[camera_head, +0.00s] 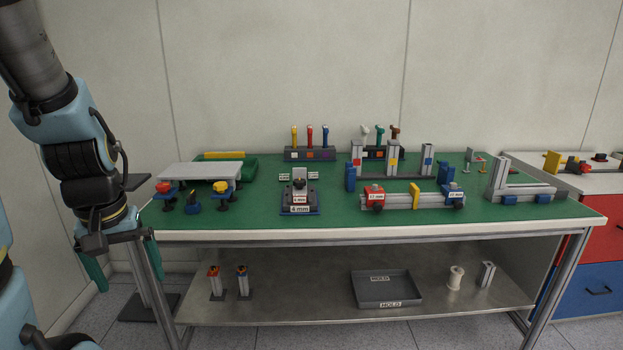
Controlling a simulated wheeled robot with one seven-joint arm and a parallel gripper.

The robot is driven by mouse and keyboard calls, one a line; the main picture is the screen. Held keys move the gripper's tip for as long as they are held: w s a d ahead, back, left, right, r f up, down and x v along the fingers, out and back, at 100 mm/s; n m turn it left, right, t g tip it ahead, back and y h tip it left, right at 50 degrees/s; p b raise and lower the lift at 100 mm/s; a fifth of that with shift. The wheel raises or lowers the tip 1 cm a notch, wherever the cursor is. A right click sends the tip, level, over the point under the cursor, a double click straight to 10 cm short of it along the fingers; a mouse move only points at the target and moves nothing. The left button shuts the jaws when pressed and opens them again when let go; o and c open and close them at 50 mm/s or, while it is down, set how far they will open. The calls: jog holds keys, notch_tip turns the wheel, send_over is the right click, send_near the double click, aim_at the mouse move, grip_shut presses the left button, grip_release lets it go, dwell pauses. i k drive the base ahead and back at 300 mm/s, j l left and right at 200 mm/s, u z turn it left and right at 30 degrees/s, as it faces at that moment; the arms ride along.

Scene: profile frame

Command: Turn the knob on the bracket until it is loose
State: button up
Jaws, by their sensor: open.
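My gripper (123,264) hangs at the left, beside the table's left end, its two teal fingers spread apart and empty. It is well away from the brackets. A red bracket (374,191) and a blue bracket (451,189), both with white labels, sit on a grey profile lying on the green mat. Dark knobs show low on the front of the red bracket (377,208) and the blue bracket (460,206). A small grey fixture (300,197) with millimetre labels also carries a dark knob-like part (299,183). I cannot tell which knob is meant, or how tight any is.
The green-topped table (330,235) holds upright profiles (392,158), a holder with coloured handles (310,154), a grey raised plate (200,171) and an L-shaped profile frame (520,190). A grey tray (387,302) lies on the lower shelf. Coloured drawers (597,230) stand at right.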

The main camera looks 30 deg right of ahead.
aim_at(299, 184)
jog(key=i+l, duration=0.6)
jog(key=i, duration=0.25)
